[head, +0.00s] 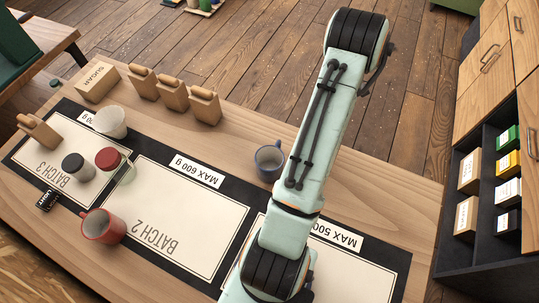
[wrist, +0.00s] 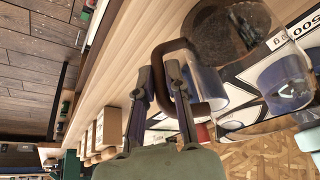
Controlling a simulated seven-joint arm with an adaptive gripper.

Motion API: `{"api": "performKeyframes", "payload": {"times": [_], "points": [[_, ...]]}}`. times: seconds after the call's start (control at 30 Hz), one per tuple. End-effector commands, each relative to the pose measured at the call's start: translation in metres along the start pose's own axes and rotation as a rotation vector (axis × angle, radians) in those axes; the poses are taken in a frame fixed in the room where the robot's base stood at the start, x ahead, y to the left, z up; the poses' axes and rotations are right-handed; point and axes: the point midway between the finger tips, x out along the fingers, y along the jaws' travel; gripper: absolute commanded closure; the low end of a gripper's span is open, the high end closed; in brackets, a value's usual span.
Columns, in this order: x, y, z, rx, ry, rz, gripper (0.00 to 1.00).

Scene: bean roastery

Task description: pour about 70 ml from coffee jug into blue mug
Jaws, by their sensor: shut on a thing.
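The blue mug (head: 269,161) stands upright on the table in the head view, at the far edge of the dark mat, left of my arm. Its inside is too small to read. In the wrist view my gripper (wrist: 160,80) is shut on the brown handle of the coffee jug (wrist: 211,85). The jug is clear glass with dark coffee in it. Its tilt is hard to judge. A blue rounded shape beside the jug in the wrist view may be the mug. In the head view my arm hides the gripper and jug.
A red mug (head: 103,226), a red-lidded jar (head: 113,163), a dark-lidded jar (head: 77,167) and a white cup (head: 110,121) stand at the left. Several wooden containers and a sugar box (head: 97,82) line the back edge. The Batch 2 panel (head: 185,225) is mostly clear.

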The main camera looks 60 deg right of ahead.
Motion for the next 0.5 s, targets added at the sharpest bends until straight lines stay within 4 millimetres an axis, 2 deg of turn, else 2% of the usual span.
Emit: {"api": "performKeyframes", "payload": {"times": [0.03,0.17,0.5], "points": [[0.008,0.0,0.003,0.001,0.002,-0.002,1.0],[0.018,0.001,0.008,0.0,0.0,0.0,1.0],[0.019,0.001,0.009,-0.011,-0.006,-0.008,1.0]]}}
